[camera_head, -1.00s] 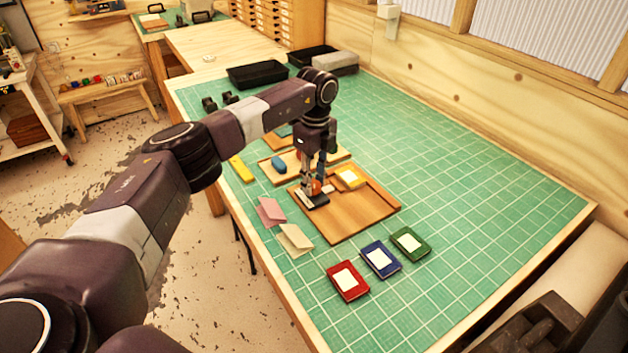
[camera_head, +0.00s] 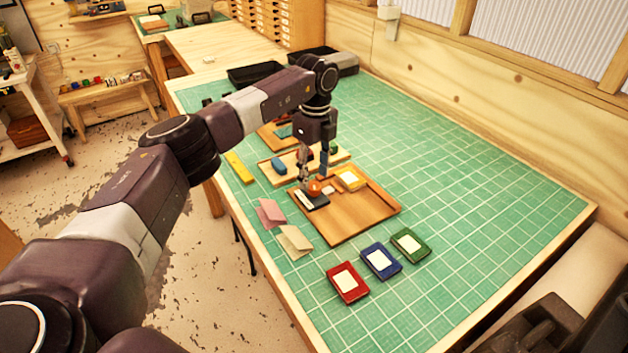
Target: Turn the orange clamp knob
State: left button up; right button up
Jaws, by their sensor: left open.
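The orange clamp knob (camera_head: 314,187) sits on a small dark clamp base (camera_head: 314,202) at the left side of a wooden tray (camera_head: 350,221) on the green bench mat. My left gripper (camera_head: 314,176) points down from above, open, with its fingers just over and beside the knob. I cannot tell whether the fingers touch it. The gripper hides part of the knob's upper side. My right gripper does not show in the view.
Red (camera_head: 347,283), blue (camera_head: 381,261) and green (camera_head: 410,245) pads lie in front of the tray. Pink (camera_head: 270,213) and cream (camera_head: 295,241) cards lie to its left. The mat's right side is clear.

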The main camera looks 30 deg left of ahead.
aim_at(315, 184)
pick_arm(q)
notch_tip(315, 184, up, 9)
jog(key=shift+r, duration=0.15)
jog(key=shift+w, duration=0.15)
dwell(0.4)
